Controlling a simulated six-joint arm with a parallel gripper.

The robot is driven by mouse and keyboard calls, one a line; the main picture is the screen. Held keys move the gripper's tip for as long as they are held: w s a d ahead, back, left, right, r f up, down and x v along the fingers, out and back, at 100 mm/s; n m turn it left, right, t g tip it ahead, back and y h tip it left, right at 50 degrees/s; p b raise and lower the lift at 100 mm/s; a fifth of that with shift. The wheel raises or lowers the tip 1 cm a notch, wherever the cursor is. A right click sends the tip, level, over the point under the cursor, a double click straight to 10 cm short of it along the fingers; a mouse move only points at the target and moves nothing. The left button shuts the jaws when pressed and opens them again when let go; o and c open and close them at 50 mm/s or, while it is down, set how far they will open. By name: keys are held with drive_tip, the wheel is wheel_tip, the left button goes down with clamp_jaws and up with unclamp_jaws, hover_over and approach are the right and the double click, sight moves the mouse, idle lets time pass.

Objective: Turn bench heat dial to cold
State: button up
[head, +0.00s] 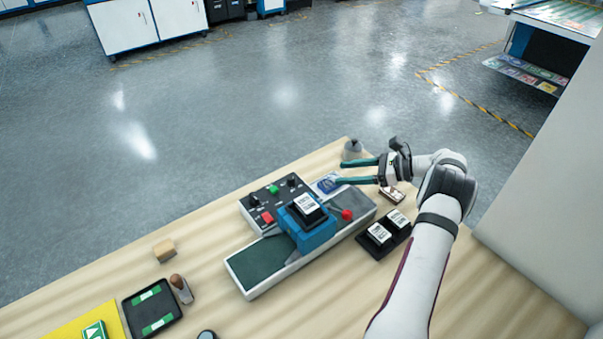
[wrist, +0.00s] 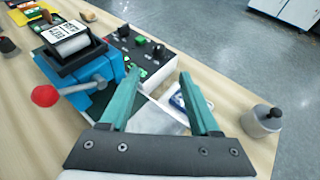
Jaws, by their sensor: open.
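The bench control panel (head: 268,196) sits along the far side of the laminator, with several black dials, a green button and a red button. In the wrist view a black dial (wrist: 158,51) stands beyond my fingertips; its pointer is too small to read, and I cannot tell which dial sets heat. My gripper (head: 344,172) is open and empty, its green fingers spread, to the right of the panel. In the wrist view my gripper (wrist: 158,74) points toward the panel's near end, apart from the dials.
The blue laminator head (head: 308,232) carries a labelled roll (head: 306,205) and a red-knobbed lever (head: 346,214). A grey weight (wrist: 262,121) stands near the bench edge. A black holder (head: 375,246) with two labelled rolls lies right of the laminator. A blue-and-white packet (head: 327,184) lies beneath my fingers.

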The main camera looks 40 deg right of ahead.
sight(293, 177)
drive_tip(key=x, duration=1.5)
clamp_jaws()
